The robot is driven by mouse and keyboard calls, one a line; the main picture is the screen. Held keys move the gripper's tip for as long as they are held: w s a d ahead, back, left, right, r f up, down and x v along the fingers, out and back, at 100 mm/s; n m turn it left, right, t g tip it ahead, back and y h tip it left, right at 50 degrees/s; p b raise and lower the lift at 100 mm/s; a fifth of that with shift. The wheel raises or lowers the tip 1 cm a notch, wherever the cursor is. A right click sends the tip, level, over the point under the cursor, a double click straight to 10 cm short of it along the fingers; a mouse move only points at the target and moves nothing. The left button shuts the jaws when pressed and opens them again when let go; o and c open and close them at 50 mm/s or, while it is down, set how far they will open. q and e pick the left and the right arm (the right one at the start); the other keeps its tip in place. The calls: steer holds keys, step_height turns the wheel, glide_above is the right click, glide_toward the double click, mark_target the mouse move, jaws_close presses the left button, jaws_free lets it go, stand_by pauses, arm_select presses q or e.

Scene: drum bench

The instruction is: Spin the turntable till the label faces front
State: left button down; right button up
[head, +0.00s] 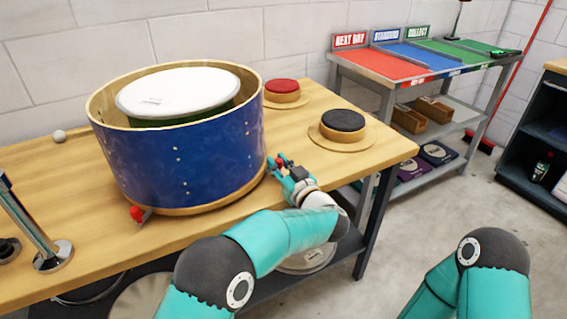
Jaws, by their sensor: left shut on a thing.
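A large blue drum shell (185,160) with wooden rims stands on the turntable (206,205), whose wooden edge shows under it. No label shows on the blue side facing me, only small metal studs. A red knob (137,213) sticks out at the turntable's front left. My left gripper (280,170) is at the turntable's right edge, close beside the drum. It is shut on what looks like another red knob, mostly hidden by the fingers. My right arm shows at the lower right, but its gripper is out of view.
A white round drum head (178,93) sits inside the shell. Red (282,91) and black (343,125) round pads lie on the bench at right. A metal stand (45,245) is at left. A shelf table (400,65) stands behind right.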

arm_select(q)
steer(key=shift+w, duration=0.1)
stand_by(0.3)
steer(key=c, duration=1)
jaws_free()
steer(key=shift+r, duration=0.2)
step_height(320, 180, up, 10)
steer(key=shift+f, duration=0.25)
steer(key=shift+c, duration=0.4)
